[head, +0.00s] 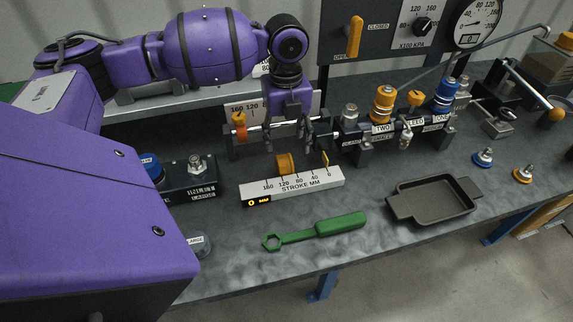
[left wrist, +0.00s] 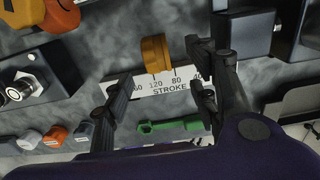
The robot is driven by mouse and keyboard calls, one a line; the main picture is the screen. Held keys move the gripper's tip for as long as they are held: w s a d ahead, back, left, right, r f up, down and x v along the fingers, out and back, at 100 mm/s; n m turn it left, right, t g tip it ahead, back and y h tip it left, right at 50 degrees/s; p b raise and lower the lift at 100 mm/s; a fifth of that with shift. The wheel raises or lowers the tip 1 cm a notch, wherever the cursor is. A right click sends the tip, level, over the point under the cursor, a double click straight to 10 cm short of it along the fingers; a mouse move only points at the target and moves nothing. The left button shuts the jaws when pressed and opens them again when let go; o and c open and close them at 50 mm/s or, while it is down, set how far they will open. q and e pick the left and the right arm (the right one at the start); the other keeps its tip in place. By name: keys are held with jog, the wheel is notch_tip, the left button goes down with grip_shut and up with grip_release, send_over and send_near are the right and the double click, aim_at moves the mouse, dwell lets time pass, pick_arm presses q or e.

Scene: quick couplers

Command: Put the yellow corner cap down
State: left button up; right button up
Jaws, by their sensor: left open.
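The yellow cap (head: 285,164) sits just behind the white stroke scale block (head: 293,187), close to its back edge; I cannot tell whether they touch. It also shows in the left wrist view (left wrist: 155,55), ahead of and between the fingers. My left gripper (head: 288,138) is open, with its fingers spread above and behind the cap. The gripper also fills the middle of the left wrist view (left wrist: 160,80), and nothing is between its fingertips. My right gripper is not in view.
A green wrench (head: 318,231) lies in front of the block. A dark tray (head: 433,199) stands to the right. A blue cap (head: 483,158) and an orange cap (head: 523,175) lie farther right. The coupler rail (head: 395,128) stands behind. The bench front edge is mostly clear.

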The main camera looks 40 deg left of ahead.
aim_at(284, 158)
pick_arm(q)
jog(key=shift+s+a+f, duration=0.1)
jog(key=shift+a+f, duration=0.05)
jog(key=shift+f, duration=0.4)
jog(key=shift+s+a+f, duration=0.1)
jog(key=shift+f, duration=0.7)
notch_tip(284, 158, down, 4)
jog(key=shift+r, duration=0.15)
jog(key=shift+f, duration=0.35)
jog(key=c, duration=1.2)
jog(key=shift+c, duration=0.2)
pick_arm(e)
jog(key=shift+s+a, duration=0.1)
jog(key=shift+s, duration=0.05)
pick_arm(q)
jog(key=shift+r, duration=0.15)
